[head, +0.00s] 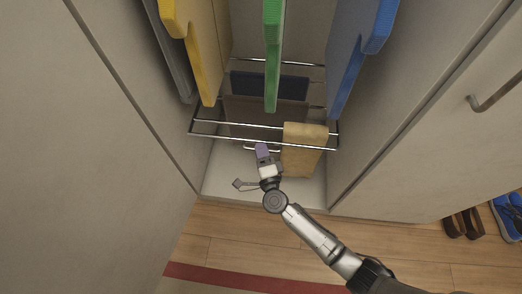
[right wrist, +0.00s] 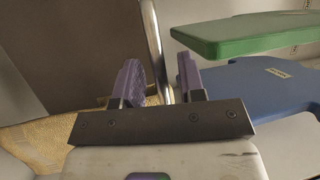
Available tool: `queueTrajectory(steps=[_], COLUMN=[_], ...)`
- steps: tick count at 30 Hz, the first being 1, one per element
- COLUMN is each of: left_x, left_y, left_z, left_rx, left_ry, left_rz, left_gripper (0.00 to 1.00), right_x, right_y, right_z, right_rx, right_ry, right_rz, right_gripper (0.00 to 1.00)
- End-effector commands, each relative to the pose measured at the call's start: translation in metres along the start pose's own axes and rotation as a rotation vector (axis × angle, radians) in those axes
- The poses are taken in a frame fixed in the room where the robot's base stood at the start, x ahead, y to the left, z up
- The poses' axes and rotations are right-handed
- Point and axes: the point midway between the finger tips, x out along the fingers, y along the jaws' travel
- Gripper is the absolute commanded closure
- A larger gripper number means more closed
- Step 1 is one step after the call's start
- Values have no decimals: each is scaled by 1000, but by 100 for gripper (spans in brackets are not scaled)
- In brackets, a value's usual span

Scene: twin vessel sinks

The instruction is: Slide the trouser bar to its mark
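The trouser bar (head: 225,124) is a chrome pull-out frame low in the open wardrobe. Tan trousers (head: 305,135) hang over its right part, and darker trousers (head: 265,112) hang further back. A pale curved handle (head: 275,149) shows just below its front rail. My right gripper (head: 262,150) is at this handle, in front of the frame. In the right wrist view, its purple fingers (right wrist: 160,85) stand apart with a metal bar (right wrist: 152,35) between them. I cannot tell whether either finger touches it. No position mark is distinguishable. My left gripper is out of view.
Yellow (head: 203,50), green (head: 273,55) and blue (head: 360,50) garments hang above the frame. Wardrobe side walls close in left and right. A closed door with a handle (head: 495,92) and shoes (head: 465,222) are at right. Wooden floor (head: 225,248) lies in front.

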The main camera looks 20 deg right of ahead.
Motion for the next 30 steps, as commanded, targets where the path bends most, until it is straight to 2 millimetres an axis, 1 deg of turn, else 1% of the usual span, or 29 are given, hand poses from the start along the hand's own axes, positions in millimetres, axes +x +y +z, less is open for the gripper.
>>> queueTrajectory(steps=[4, 13, 24, 25, 30], left_x=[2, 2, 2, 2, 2], left_y=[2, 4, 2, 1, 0], left_z=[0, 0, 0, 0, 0], left_rx=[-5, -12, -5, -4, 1], left_ry=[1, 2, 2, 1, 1], left_rz=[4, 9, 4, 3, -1], left_gripper=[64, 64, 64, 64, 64], right_x=[6, 6, 6, 6, 6], right_y=[0, 0, 0, 0, 0], right_z=[0, 0, 0, 0, 0], right_rx=[1, 0, 0, 0, 0], right_ry=[0, 0, 0, 0, 0], right_rz=[-1, 0, 0, 0, 0], right_gripper=[63, 63, 99, 100, 100])
